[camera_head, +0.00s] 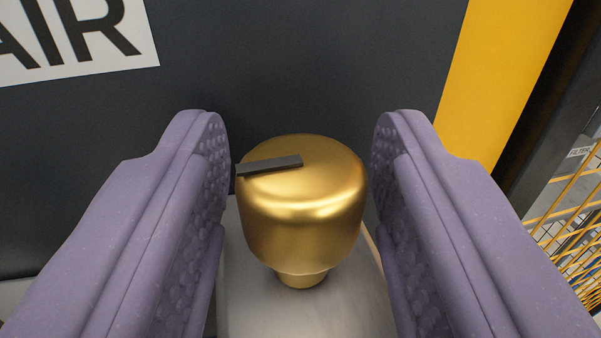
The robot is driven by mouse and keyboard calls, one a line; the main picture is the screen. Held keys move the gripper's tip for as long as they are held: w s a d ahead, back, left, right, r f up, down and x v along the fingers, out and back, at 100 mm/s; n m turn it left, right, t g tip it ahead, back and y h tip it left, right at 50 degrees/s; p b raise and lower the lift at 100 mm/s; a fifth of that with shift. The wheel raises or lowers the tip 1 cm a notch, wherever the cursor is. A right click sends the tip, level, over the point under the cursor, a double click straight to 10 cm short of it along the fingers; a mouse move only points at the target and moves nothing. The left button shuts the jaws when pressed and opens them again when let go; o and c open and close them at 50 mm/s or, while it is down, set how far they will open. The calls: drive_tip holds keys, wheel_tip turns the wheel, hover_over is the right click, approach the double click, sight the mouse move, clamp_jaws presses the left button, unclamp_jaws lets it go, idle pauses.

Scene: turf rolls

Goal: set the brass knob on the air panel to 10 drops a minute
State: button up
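The brass knob (305,215) stands upright in the middle of the view, on a narrow brass neck above a pale grey block (300,318). A dark pointer bar (270,165) on its top runs from near the middle to the left rim. My gripper (300,165) has its two purple padded fingers on either side of the knob. It is open, with a narrow gap on the left and on the right, so neither finger seems to touch the knob. No drop scale or numbers show around the knob.
Behind the knob is a dark panel (300,60) with a white label (75,40), cut off by the frame, reading "AIR". A yellow upright strip (500,80) stands at the right. Beyond it are a yellow mesh (575,215) and a small "FILTER" label (580,152).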

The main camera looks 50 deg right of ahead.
drive_tip(key=p+v, duration=0.1)
drive_tip(key=v, duration=0.7)
drive_tip(key=shift+o, duration=0.2)
